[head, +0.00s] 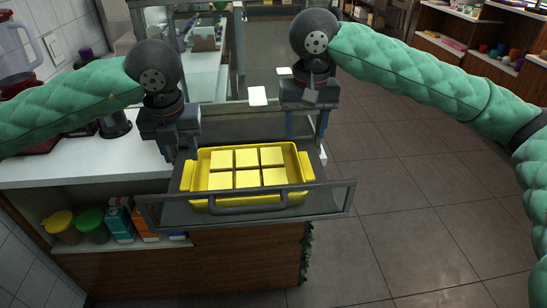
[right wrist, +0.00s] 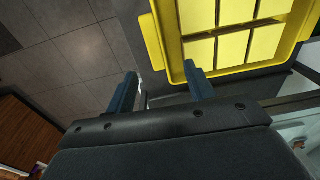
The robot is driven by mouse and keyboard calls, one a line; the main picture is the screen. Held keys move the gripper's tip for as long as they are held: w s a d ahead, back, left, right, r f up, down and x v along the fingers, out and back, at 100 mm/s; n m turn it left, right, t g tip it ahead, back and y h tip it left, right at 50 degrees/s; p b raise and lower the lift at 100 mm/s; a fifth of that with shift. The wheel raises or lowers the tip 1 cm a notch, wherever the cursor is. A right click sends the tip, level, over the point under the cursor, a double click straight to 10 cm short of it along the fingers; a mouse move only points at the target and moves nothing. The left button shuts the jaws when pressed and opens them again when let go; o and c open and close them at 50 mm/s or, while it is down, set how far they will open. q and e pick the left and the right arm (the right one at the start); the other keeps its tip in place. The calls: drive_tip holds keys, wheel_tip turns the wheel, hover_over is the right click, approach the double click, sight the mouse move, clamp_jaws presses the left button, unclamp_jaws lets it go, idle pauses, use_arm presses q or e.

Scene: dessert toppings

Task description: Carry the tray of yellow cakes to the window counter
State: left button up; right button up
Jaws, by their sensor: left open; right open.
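The yellow tray (head: 249,202) holds several square yellow cakes (head: 247,168) in two rows. It rests on a dark metal shelf (head: 330,195) with a raised rail and has a handle at each side. My left gripper (head: 179,152) is open above the tray's left end. My right gripper (head: 305,125) is open beyond the tray's upper right corner. In the right wrist view its open fingers (right wrist: 160,82) are by the tray's rim (right wrist: 158,50), one overlapping the rim in the picture; contact cannot be told. Neither gripper holds anything. I cannot tell which surface is the window counter.
A white counter (head: 75,165) stands at left, with colourful tubs and cartons (head: 90,223) on the shelf below. A glass-sided case (head: 205,60) is behind. Shelves of goods (head: 480,45) stand at the far right. The tiled floor (head: 395,215) on the right is clear.

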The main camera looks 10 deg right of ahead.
sight(189, 173)
use_arm(q)
drive_tip(key=shift+d+r, duration=0.2)
drive_tip(key=shift+d, duration=0.05)
use_arm(e)
drive_tip(key=shift+s+d+f, duration=0.25)
drive_tip(key=shift+d+f, duration=0.05)
use_arm(q)
drive_tip(key=shift+s+a, duration=0.1)
drive_tip(key=shift+a, duration=0.05)
use_arm(e)
drive_tip(key=shift+a, duration=0.2)
